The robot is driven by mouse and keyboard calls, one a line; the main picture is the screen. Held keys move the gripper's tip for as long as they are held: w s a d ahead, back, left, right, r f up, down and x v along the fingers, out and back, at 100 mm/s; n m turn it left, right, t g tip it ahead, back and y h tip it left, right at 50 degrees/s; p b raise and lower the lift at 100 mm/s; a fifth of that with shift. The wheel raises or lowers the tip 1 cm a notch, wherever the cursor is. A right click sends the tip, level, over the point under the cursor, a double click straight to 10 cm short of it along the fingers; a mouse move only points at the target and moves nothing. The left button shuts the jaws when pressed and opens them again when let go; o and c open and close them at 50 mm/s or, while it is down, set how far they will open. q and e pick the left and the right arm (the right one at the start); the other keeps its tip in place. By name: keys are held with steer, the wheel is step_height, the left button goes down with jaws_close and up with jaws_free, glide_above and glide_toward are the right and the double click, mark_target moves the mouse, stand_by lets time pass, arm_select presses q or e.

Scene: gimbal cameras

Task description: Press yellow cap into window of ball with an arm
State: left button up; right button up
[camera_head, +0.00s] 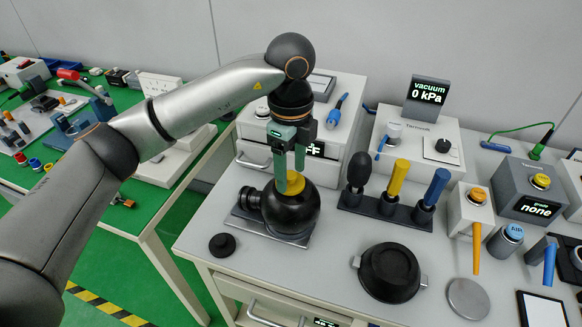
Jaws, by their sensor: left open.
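The black ball (291,211) sits on a grey base plate (249,221) near the left edge of the white table, with a round side port facing left. The yellow cap (294,182) shows at the top of the ball. My left gripper (289,184) comes down from above, with its green fingertips at the cap and partly covering it. It is open. I cannot tell whether the fingertips touch the cap, or how deep the cap sits in the window. My right gripper is not in view.
A black lid (222,245) lies left of the ball. A rack of tools with black, yellow and blue handles (397,178) stands to the right. A black pot (390,272) is in front of the rack. A control box (345,120) stands behind. A green bench (141,201) is at left.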

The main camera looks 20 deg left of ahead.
mark_target(291, 175)
arm_select(q)
step_height(291, 175, up, 12)
steer(key=p, duration=0.1)
steer(key=shift+r, duration=0.25)
steer(key=shift+s, duration=0.1)
stand_by(0.5)
